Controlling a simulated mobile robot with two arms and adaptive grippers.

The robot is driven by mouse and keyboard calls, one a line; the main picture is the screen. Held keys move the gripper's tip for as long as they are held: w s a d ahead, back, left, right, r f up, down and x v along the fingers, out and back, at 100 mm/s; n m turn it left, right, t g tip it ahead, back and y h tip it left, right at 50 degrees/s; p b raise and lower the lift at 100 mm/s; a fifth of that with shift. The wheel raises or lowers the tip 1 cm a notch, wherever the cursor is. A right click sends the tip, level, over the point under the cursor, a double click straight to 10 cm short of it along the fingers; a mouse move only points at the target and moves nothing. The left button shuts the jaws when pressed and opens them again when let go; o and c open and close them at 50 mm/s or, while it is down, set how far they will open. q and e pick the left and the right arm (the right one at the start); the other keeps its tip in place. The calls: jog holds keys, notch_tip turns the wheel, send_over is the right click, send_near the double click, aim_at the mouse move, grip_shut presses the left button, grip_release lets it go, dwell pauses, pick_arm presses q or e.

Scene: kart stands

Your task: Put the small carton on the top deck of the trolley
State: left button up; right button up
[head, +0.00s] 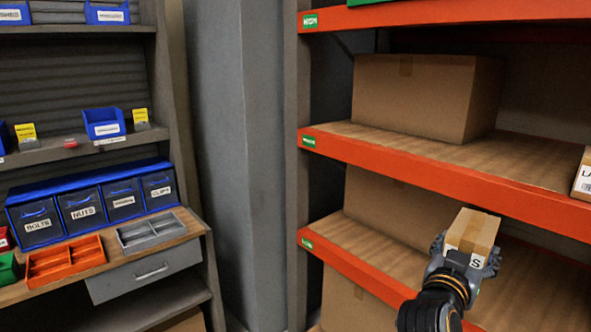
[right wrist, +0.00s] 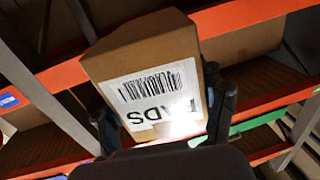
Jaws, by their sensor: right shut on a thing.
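The small brown carton (head: 473,231) is in my right gripper (head: 466,258) at the lower right of the head view. The gripper is shut on it, with a finger on each side. In the right wrist view the carton (right wrist: 150,70) fills the middle, tilted in the picture, with a white barcode label facing the camera. The right gripper's fingers (right wrist: 165,118) show on both sides of it there. The carton is in front of the lower shelves of the orange rack. The trolley does not show in either view. My left gripper is not in view.
The orange-edged rack (head: 440,175) stands close by on the right, with large cartons (head: 425,95) on its shelves. Another labelled carton (head: 583,178) is at the right edge. A workbench (head: 150,240) with bins and trays stands at the left. A grey pillar (head: 240,150) stands between.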

jog(key=s+a+f+n+t+y, duration=0.2)
jog(key=s+a+f+n+y, duration=0.2)
jog(key=s+f, duration=0.5)
jog(key=s+a+f+n+t+y, duration=0.2)
jog(key=s+a+f+n+y, duration=0.2)
jog(key=s+a+f+y, duration=0.3)
notch_tip(320, 180, down, 2)
jog(key=s+a, duration=0.2)
jog(key=s, duration=0.1)
jog(key=shift+n+y, duration=0.3)
jog(key=shift+y, duration=0.1)
jog(key=shift+w+f, duration=0.15)
